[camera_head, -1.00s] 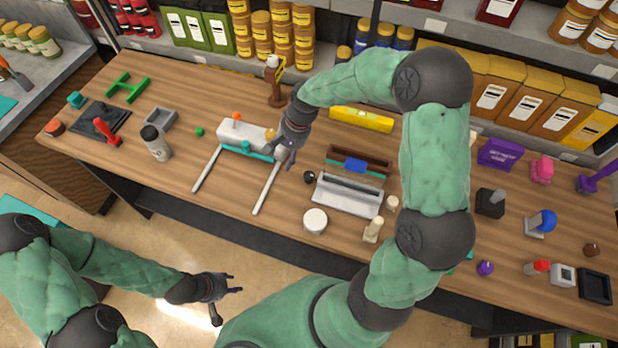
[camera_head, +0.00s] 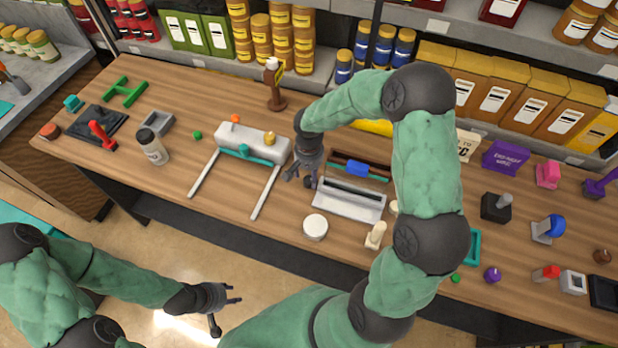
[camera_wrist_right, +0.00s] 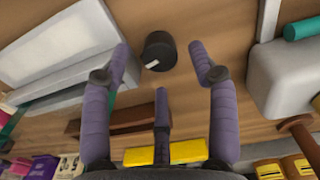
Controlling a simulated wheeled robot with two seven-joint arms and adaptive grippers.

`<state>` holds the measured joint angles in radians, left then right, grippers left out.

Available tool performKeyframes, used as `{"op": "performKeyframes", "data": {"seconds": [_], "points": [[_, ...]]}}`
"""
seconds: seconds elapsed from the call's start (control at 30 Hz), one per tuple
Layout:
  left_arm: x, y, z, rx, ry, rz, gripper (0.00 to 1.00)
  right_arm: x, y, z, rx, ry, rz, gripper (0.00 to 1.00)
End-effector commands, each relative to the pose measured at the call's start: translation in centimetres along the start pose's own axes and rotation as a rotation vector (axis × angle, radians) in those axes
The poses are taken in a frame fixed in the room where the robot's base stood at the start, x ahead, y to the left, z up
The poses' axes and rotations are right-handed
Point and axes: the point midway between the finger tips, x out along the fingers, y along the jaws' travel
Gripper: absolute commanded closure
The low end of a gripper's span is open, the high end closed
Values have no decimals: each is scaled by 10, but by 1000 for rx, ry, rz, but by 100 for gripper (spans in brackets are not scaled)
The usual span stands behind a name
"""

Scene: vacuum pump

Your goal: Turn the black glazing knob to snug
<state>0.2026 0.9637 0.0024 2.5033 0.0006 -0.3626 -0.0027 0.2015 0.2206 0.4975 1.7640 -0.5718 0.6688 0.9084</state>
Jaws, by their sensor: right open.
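The black knob (camera_wrist_right: 159,50) is a short round cylinder with a small light mark on its top edge, beside the grey-white device (camera_wrist_right: 65,45). In the head view the knob (camera_head: 309,182) is partly covered by my right gripper, at the left side of the device (camera_head: 347,201). My right gripper (camera_head: 300,178) points down over the knob. In the right wrist view the right gripper (camera_wrist_right: 160,65) has its purple fingers spread, with the knob between them and clear of contact. My left gripper (camera_head: 228,306) is open and empty, in front of the table over the floor.
A white unit (camera_head: 252,141) with two long rails stands left of my right gripper. A white round jar (camera_head: 315,227) and a cream piece (camera_head: 376,235) stand near the device. A brown bottle-like stand (camera_head: 274,88) is behind. Table left of the jar is clear.

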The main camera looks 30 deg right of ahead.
Motion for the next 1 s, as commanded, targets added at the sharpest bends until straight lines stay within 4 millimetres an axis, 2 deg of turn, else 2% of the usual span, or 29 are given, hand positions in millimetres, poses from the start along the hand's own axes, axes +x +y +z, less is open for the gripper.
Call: {"op": "performKeyframes", "data": {"seconds": [0.03,0.2,0.53,0.57,0.7,0.77,1.0], "points": [[2,0,0,0,0,0,60,8,0,0,1,-1,0,40],[3,-1,0,0,0,0,60,20,0,0,0,0,0,40],[3,-1,0,0,0,0,60,23,0,0,1,1,-2,40],[3,-1,0,0,0,0,60,23,0,0,1,1,-2,43],[3,-1,0,0,0,0,60,23,0,0,1,1,-2,83],[3,-1,0,0,0,0,60,23,0,0,1,1,-2,96],[5,-2,0,0,0,0,60,24,-1,0,11,2,-2,96]]}}
